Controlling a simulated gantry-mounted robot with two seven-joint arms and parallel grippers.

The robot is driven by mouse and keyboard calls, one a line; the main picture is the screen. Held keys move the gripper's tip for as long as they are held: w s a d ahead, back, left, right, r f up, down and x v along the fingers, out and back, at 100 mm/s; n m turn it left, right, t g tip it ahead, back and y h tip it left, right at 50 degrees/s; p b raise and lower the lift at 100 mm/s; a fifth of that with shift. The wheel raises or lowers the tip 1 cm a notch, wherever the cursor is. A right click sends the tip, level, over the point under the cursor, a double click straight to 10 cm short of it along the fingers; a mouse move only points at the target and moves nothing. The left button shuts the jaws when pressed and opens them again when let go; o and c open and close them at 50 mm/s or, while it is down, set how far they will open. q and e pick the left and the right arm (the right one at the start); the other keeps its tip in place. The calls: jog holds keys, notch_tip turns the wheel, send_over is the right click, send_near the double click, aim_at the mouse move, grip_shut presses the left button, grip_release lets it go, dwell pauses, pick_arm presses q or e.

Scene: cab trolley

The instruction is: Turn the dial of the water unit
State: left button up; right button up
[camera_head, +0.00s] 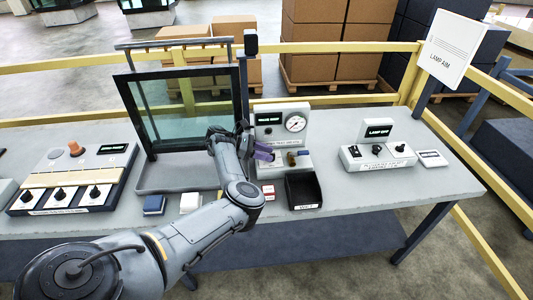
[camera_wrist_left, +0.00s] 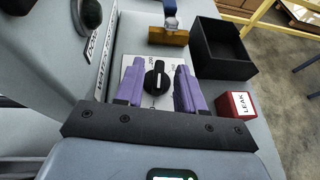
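The water unit (camera_head: 296,112) is a pale box with a round gauge and a green-lit display, standing mid-table in the head view. Its dial (camera_wrist_left: 157,78) is a black knob with a white mark on a pale scale plate in the left wrist view. In the head view I cannot make out the dial by my gripper. My left gripper (camera_head: 264,152) is at the front left of the unit. In the left wrist view its purple fingers (camera_wrist_left: 160,76) are apart, one on each side of the dial, with visible gaps. My right gripper is not in view.
A brass valve (camera_wrist_left: 168,37) is beyond the dial. A black open bin (camera_head: 303,190) and a red LEAK block (camera_wrist_left: 238,104) are close by. A framed glass panel (camera_head: 190,108) stands left, a switch panel (camera_head: 75,180) further left, a lamp unit (camera_head: 378,157) right.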

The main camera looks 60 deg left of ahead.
pick_arm(q)
jog(key=p+v, duration=0.6)
jog(key=v, duration=0.4)
jog(key=shift+s+a, duration=0.1)
